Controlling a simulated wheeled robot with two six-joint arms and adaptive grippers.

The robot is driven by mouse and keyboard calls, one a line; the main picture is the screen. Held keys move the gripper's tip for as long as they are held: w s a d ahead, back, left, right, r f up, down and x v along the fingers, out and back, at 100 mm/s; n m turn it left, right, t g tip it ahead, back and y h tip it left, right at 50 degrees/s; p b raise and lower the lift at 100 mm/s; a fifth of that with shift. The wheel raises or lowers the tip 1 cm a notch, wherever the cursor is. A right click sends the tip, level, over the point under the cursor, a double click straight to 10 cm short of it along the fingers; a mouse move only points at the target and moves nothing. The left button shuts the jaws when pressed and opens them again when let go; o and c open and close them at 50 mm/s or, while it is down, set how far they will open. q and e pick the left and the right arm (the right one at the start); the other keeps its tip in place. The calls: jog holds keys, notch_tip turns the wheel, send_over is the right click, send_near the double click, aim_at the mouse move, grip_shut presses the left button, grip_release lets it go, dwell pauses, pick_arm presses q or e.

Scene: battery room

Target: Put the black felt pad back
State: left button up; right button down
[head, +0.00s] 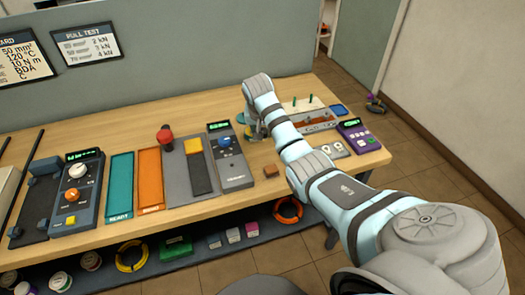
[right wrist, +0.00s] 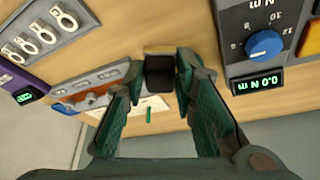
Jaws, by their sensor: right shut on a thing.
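My right gripper (right wrist: 160,85) is shut on a small black block-like thing with a tan edge, which looks like the black felt pad (right wrist: 160,74). It sits between the fingertips in the right wrist view, over or near the wooden bench. In the head view my right gripper (head: 254,128) is at the bench's back, just right of the grey blue-knobbed tester (head: 233,172). The arm and wrist largely hide the fingers there, and I cannot make out the pad. My left gripper is not in view.
A tray with green pegs (head: 309,105), a lug holder (head: 333,149) and a purple meter (head: 358,137) stand right of the gripper. A small brown block (head: 271,171) lies near the front edge. Teal (head: 119,185) and orange (head: 150,179) mats lie left.

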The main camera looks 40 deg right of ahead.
notch_tip(320, 180, down, 8)
jog(key=shift+f+b, duration=0.2)
jog(key=shift+b, duration=0.4)
jog(key=shift+w, duration=0.1)
jog(key=shift+f, duration=0.15)
jog(key=c, duration=1.3)
grip_release()
jog(key=p+v, duration=0.3)
jog(key=v, duration=0.9)
